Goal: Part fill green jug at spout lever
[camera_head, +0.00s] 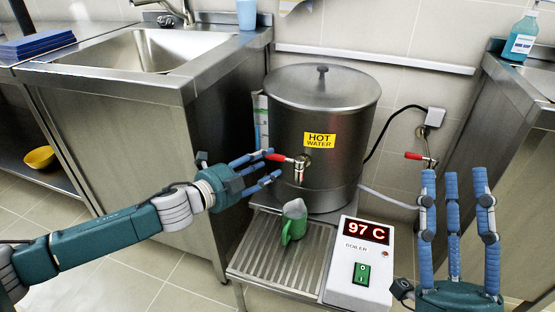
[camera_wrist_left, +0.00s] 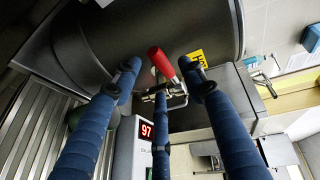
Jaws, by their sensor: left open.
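The green jug (camera_head: 294,222) stands on the drip tray, below the metal spout (camera_head: 300,170) of the hot-water boiler (camera_head: 322,135). The spout has a red lever (camera_head: 276,157) that points left in the head view. My left gripper (camera_head: 268,170) is open at the lever, its fingers spread about it. In the left wrist view the red lever (camera_wrist_left: 160,63) shows between my left fingers (camera_wrist_left: 165,85); I cannot tell whether they touch it. My right gripper (camera_head: 455,185) is open and empty, fingers upright, at the right front. Water flow and the jug's contents are not clear.
A second red-handled valve (camera_head: 414,156) is on the wall at right. A steel sink unit (camera_head: 150,120) stands left and a steel counter (camera_head: 500,150) right.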

